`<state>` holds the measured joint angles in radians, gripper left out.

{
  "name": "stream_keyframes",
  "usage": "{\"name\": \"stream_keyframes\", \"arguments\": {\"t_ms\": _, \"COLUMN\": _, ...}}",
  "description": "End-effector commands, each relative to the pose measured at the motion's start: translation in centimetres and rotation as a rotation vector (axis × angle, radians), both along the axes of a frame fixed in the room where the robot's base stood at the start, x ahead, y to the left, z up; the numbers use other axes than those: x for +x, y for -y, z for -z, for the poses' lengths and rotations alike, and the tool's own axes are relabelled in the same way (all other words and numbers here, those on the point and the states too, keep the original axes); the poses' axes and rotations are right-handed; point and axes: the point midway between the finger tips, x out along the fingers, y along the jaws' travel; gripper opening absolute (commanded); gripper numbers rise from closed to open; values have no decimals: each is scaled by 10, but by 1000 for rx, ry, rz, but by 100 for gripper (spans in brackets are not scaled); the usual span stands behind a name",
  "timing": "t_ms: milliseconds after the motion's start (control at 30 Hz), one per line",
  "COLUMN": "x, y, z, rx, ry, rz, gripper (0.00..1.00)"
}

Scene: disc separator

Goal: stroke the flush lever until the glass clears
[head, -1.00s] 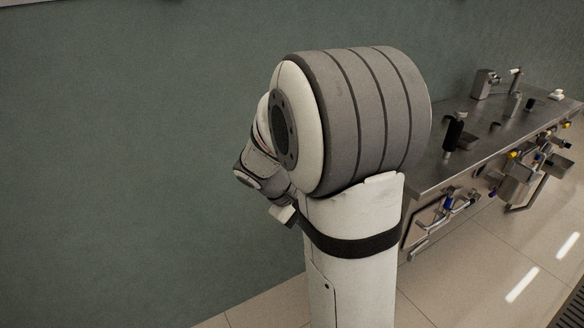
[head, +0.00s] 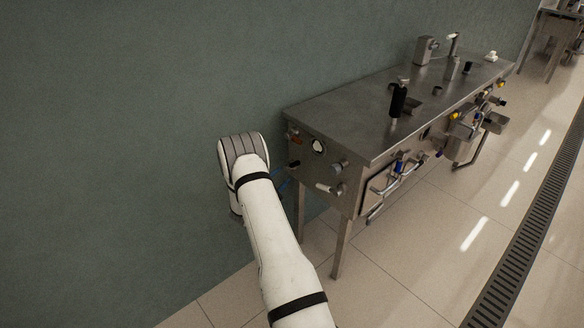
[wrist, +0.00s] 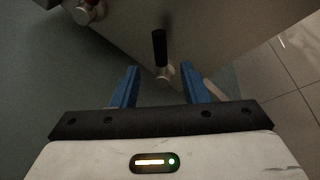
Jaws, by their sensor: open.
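In the wrist view my gripper (wrist: 159,69) is open, its two blue fingers pointing at the bench's end panel. A lever with a black grip (wrist: 159,47) and a metal base lies between and beyond the fingertips; I cannot tell whether they touch it. In the head view a black-gripped lever (head: 294,165) stands out from the left of the end panel, near my gripper. A round glass (head: 318,146) with a pale face and a dark patch sits above and right of it. My arm hides most of my gripper there; a little blue shows beside it.
The steel bench (head: 340,107) carries an upright black handle (head: 397,101) and several fittings. A metal knob (head: 337,167) and a pale handle (head: 325,188) stick out right of the black lever. Green wall is close on the left; the floor right of the bench is open.

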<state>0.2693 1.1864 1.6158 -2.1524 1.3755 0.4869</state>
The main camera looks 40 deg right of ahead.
Motion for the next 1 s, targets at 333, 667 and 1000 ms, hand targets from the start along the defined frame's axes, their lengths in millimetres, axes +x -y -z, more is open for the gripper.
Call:
{"name": "stream_keyframes", "arguments": {"t_ms": 333, "x": 17, "y": 44, "z": 4, "rx": -5, "ry": 2, "rz": -7, "gripper": 41}}
{"name": "stream_keyframes", "arguments": {"t_ms": 667, "x": 28, "y": 71, "z": 3, "rx": -5, "ry": 0, "rz": -9, "gripper": 41}}
{"name": "stream_keyframes", "arguments": {"t_ms": 1000, "x": 28, "y": 71, "z": 3, "rx": -4, "ry": -2, "rz": -11, "gripper": 32}}
